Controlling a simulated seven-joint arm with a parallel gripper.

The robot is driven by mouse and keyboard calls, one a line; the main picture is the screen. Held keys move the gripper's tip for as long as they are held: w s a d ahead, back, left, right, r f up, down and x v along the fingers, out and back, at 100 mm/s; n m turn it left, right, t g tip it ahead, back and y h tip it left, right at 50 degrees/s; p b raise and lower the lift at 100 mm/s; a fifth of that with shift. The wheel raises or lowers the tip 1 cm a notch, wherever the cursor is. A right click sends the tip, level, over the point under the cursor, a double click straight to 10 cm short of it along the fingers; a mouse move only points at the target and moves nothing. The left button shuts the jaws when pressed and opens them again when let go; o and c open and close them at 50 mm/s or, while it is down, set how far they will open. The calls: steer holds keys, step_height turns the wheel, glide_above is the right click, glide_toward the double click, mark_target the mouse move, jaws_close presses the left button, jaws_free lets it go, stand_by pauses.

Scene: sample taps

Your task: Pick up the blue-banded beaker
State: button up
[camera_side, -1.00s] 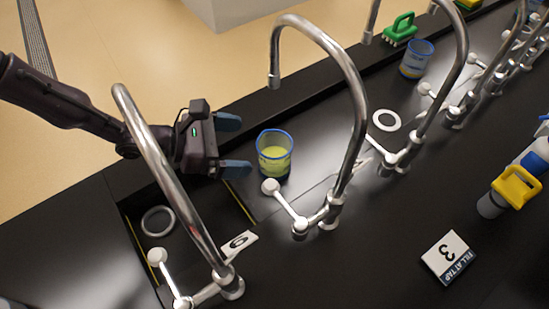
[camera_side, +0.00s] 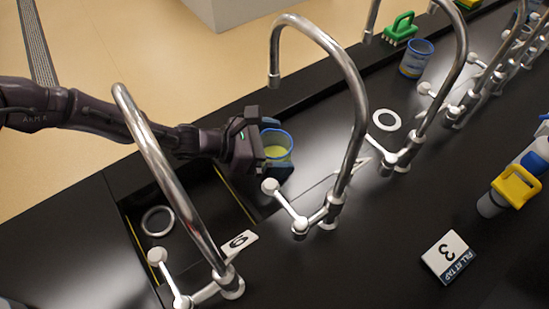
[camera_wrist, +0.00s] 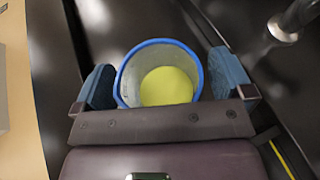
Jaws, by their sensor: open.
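The blue-banded beaker (camera_side: 277,146) stands on the black counter with yellow-green liquid in it and a blue rim. In the wrist view the beaker (camera_wrist: 160,75) sits between the two blue fingers of my gripper (camera_wrist: 162,82). The fingers are open, one on each side of it.
A curved metal tap (camera_side: 345,70) with a white-knobbed lever (camera_side: 285,205) stands just right of the beaker. Another tap (camera_side: 165,165) arches in front of my arm. A second blue-rimmed beaker (camera_side: 416,58) stands farther back.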

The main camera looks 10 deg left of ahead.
steer(key=c, duration=1)
steer(key=shift+c, duration=0.4)
steer(key=shift+r, duration=0.25)
